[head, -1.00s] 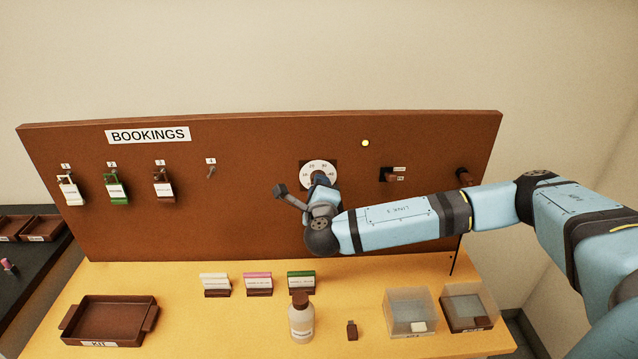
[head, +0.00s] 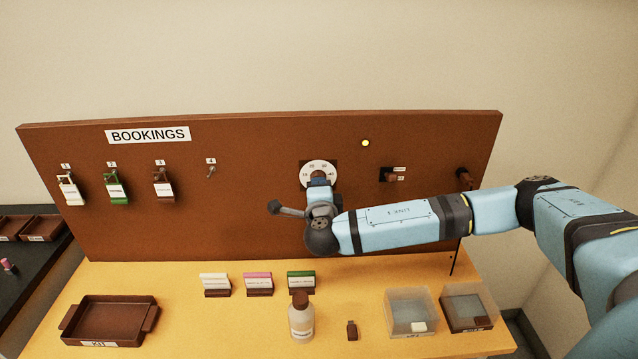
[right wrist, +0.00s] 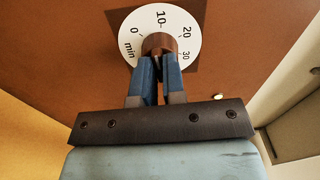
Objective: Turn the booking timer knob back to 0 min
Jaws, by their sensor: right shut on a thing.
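The booking timer dial (head: 318,167) is a round white plate on the brown board. In the right wrist view its face (right wrist: 186,22) shows 0, 10, 20, 30 and "min". The brown timer knob (right wrist: 160,43) stands out from the dial's centre. My right gripper (right wrist: 160,58) is shut on the knob, with one blue finger on each side. In the head view the right gripper (head: 319,182) covers the lower part of the dial and most of the knob. I cannot tell which mark the knob points to. My left gripper is not in view.
A small yellow light (head: 365,143) and a dark switch (head: 388,174) are right of the dial. On the yellow table (head: 215,325) stand a tray (head: 148,327), label blocks, a bottle (head: 301,320) and clear boxes (head: 410,305).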

